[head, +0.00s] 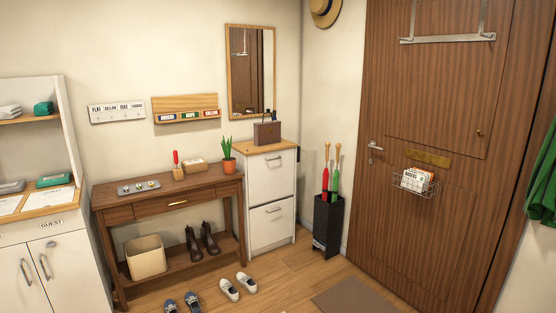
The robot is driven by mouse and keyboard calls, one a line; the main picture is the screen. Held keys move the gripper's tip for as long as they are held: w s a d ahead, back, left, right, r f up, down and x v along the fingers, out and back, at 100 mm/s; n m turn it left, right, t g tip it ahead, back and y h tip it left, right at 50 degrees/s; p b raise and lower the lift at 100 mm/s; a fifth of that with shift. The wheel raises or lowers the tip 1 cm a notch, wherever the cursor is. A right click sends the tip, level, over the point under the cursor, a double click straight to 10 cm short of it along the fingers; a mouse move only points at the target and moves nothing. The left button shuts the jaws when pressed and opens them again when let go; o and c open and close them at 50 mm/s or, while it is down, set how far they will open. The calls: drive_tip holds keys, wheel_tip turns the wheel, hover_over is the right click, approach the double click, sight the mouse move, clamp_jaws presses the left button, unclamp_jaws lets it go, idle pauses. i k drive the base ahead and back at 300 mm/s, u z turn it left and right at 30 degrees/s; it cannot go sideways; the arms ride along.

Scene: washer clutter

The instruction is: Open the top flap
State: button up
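A narrow white shoe cabinet (294,210) with a wooden top stands near the room's corner, to the right of the console table. Its top flap (268,180) is closed and lies flush with the front. The flap has a small metal handle (277,160) near its upper edge. The bottom flap (270,228) below it is also closed and has its own handle. My gripper is not in view.
A brown box-shaped thing (267,133) stands on the cabinet top. The console table (168,205) is close on the left, and a black umbrella stand (328,222) is on the right. White shoes (238,287) lie on the floor in front. Some wooden floor before the cabinet is clear.

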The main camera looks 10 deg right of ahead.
sight(270, 175)
drive_tip(key=z, duration=0.15)
drive_tip(key=i, duration=1.8)
drive_tip(key=u, duration=0.45)
drive_tip(key=i, duration=0.8)
drive_tip(key=u, duration=0.8)
drive_tip(key=i, duration=0.85)
drive_tip(key=u, duration=0.4)
